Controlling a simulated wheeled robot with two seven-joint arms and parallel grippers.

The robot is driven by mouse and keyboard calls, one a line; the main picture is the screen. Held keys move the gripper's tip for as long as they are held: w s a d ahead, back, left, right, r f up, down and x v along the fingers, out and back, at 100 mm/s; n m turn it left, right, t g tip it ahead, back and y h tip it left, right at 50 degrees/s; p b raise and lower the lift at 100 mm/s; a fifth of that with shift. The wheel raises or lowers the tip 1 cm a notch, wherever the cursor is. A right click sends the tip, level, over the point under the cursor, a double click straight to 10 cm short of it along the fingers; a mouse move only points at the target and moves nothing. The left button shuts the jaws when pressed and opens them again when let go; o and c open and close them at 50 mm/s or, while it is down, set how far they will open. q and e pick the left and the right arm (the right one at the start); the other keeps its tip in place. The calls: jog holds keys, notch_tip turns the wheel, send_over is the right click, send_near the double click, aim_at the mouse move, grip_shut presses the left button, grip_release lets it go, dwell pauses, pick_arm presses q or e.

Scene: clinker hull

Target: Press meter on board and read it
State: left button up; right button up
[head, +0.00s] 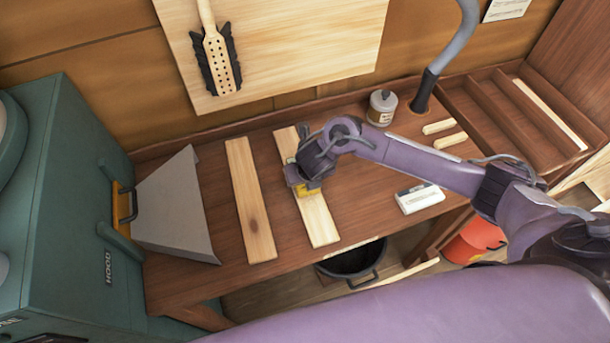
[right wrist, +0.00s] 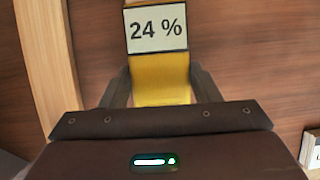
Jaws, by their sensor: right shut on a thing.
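My right gripper (head: 308,187) is shut on a yellow meter (right wrist: 162,82), which sits between its two fingers in the right wrist view. The meter's display (right wrist: 157,29) faces the camera and reads 24 %. In the head view the meter (head: 308,191) shows at the middle of the right-hand pale board (head: 319,222), partly hidden by the gripper. I cannot tell whether its tip touches the wood. A second pale board (head: 250,210) lies to the left, apart from the first. My left gripper is not in view.
A green hood machine (head: 75,200) with a grey sloped plate (head: 177,205) stands at the left. A lidded jar (head: 382,108), a white box (head: 419,198) and short wood strips (head: 450,140) lie on the bench right of the boards. A black bucket (head: 352,262) stands below.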

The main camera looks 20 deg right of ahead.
jog(key=shift+s+f, duration=0.2)
jog(key=r+p, duration=0.7)
jog(key=r, duration=0.1)
jog(key=shift+w+r, duration=0.2)
dwell(0.8)
